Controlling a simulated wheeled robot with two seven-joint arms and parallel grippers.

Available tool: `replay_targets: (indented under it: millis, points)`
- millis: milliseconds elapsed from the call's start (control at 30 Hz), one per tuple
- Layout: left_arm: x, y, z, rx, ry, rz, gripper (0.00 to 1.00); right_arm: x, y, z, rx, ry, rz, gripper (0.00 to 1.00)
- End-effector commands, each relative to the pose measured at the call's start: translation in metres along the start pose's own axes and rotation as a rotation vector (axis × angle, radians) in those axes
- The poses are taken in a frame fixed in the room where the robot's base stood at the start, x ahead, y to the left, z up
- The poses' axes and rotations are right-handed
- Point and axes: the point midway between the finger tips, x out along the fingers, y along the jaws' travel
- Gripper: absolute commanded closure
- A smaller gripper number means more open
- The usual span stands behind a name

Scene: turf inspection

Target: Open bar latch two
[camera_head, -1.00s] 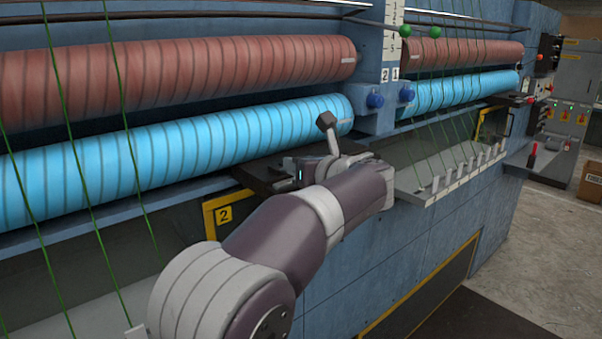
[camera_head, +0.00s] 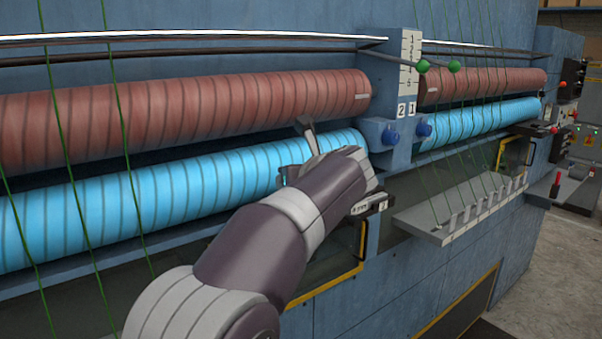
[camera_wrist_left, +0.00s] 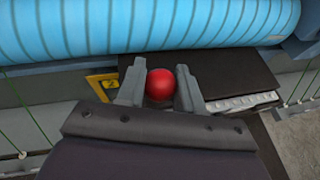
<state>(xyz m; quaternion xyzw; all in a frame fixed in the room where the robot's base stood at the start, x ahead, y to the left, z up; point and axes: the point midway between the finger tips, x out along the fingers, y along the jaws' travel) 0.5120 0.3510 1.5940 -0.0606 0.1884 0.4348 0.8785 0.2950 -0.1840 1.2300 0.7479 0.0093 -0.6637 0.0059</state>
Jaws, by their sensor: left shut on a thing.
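A red ball knob (camera_wrist_left: 160,84) sits between the two grey fingers of my left gripper (camera_wrist_left: 160,88) in the left wrist view, with both fingers against its sides. The dark block's end (camera_head: 371,204) shows right of the wrist. How far the latch is turned cannot be told. My right gripper is not in view.
A blue roller (camera_head: 180,190) and a red-brown roller (camera_head: 180,115) run behind the arm. A grey tray (camera_head: 460,212) juts out right of the arm. Green cords hang in front of the machine.

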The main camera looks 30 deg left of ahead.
Motion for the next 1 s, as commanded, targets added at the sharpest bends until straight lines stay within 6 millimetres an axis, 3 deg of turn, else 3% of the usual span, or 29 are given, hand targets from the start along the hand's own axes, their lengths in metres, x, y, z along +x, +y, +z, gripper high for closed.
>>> replay_targets:
  millis: [33,767,800,867,1000]
  points:
    - [-0.0027,0.0023,0.0104,-0.012,0.007,-0.004,1.0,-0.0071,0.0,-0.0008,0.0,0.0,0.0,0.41]
    - [0.0011,0.0027,0.0078,-0.031,0.094,-0.018,1.0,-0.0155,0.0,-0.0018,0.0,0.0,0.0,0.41]
    - [0.0011,0.0027,0.0077,-0.031,0.094,-0.018,0.61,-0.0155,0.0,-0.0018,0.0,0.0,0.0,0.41]
    - [0.0012,0.0026,0.0074,-0.03,0.095,-0.018,0.42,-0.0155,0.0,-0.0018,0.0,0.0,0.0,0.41]
    - [0.0017,0.0023,0.0058,-0.029,0.098,-0.017,0.4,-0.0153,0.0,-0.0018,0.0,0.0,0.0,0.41]
